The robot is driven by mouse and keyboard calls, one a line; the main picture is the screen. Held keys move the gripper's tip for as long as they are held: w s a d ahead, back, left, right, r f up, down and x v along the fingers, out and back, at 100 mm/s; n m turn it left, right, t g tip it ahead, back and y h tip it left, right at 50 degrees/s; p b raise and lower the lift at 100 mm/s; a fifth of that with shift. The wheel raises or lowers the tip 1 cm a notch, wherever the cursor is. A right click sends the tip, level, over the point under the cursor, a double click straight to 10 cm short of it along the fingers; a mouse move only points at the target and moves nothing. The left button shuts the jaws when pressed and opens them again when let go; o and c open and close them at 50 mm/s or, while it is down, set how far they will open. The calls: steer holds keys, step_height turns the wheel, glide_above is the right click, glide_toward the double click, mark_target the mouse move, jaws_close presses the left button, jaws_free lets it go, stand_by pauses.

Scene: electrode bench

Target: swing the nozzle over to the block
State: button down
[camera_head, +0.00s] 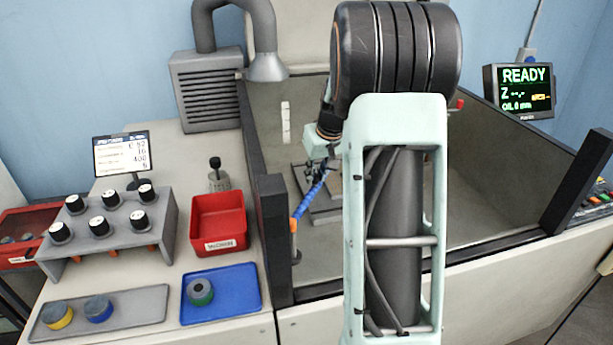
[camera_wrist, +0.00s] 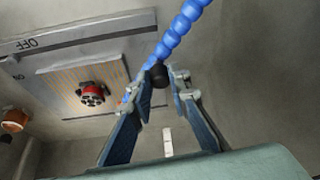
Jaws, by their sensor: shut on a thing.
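The nozzle is a blue segmented hose (camera_head: 309,200) that rises from an orange fitting (camera_head: 294,226) at the left side of the tank. In the wrist view the blue hose (camera_wrist: 178,31) runs down from the top to between my fingers. My gripper (camera_head: 323,168) is shut on the nozzle near its upper end. In the wrist view both fingertips (camera_wrist: 162,80) close about a dark part beside the hose. A grey stepped base (camera_head: 322,207) lies on the tank floor behind the hose.
The tank has dark front posts, one at the left (camera_head: 272,235), and a low front rail. A grey suction hood (camera_head: 268,66) hangs at the back left. A red bin (camera_head: 218,222) and blue tray (camera_head: 236,299) stand on the left bench. The tank's right floor looks clear.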

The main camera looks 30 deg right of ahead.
steer(key=shift+s+d+m, duration=0.4)
steer(key=shift+s, duration=0.05)
steer(key=c, duration=1.8)
jaws_free()
steer(key=shift+s, duration=0.1)
steer(key=shift+r, duration=0.1)
steer(key=v, duration=1.2)
steer(key=shift+a, duration=0.1)
